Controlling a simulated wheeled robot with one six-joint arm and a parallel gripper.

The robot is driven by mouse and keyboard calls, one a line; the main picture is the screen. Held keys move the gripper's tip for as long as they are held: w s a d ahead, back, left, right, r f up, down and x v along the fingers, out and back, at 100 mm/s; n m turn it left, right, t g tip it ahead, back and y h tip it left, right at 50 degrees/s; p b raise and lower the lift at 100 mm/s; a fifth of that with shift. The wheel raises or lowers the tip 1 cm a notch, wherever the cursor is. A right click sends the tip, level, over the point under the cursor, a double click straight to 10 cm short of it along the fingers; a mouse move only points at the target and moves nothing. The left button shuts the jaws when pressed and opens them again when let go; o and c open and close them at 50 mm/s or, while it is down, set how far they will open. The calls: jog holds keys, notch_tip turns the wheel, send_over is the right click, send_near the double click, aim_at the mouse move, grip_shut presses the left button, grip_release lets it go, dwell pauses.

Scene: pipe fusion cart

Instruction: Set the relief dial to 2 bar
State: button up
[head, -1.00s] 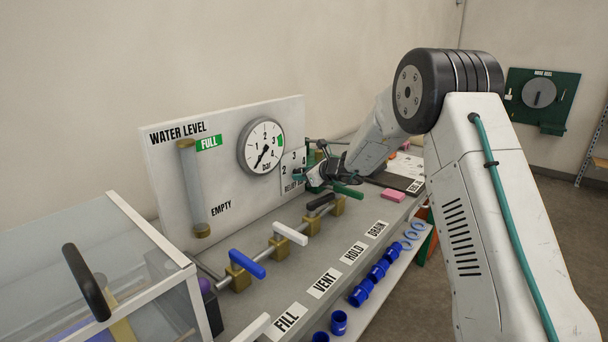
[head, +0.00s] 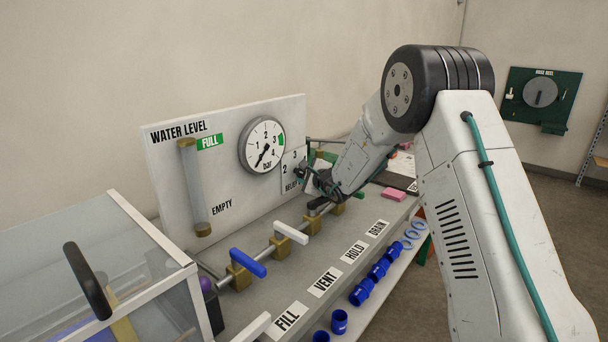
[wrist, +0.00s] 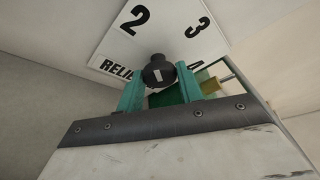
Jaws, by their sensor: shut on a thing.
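The relief dial shows in the wrist view as a dark round knob (wrist: 158,72) with a white mark, in front of a white plate (wrist: 133,45) with 2, 3 and part of "RELIEF" visible. My gripper (wrist: 147,88) has its two teal fingers on either side of the knob, shut on it. The plate looks tilted in this view. I cannot tell exactly which number the mark points to. In the head view my gripper (head: 304,172) is at the plate (head: 291,163), and the knob is mostly hidden by it. The round bar gauge (head: 262,145) hangs left of the plate.
A row of valves with blue (head: 248,262) and white (head: 291,232) handles runs along the bench below the panel (head: 240,180). A clear-walled box (head: 125,205) stands at front left. A pink block (head: 393,195) lies right of my forearm. Blue fittings (head: 361,292) sit on the lower shelf.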

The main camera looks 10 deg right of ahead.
jog(key=shift+n, duration=0.3)
dwell(0.4)
jog(key=o, duration=1)
jog(key=shift+r, duration=0.1)
jog(key=shift+r, duration=0.3)
notch_tip(320, 180, up, 3)
jog(key=s, duration=1)
jog(key=s+r, duration=0.1)
jog(key=s, duration=0.5)
jog(key=shift+r, duration=0.1)
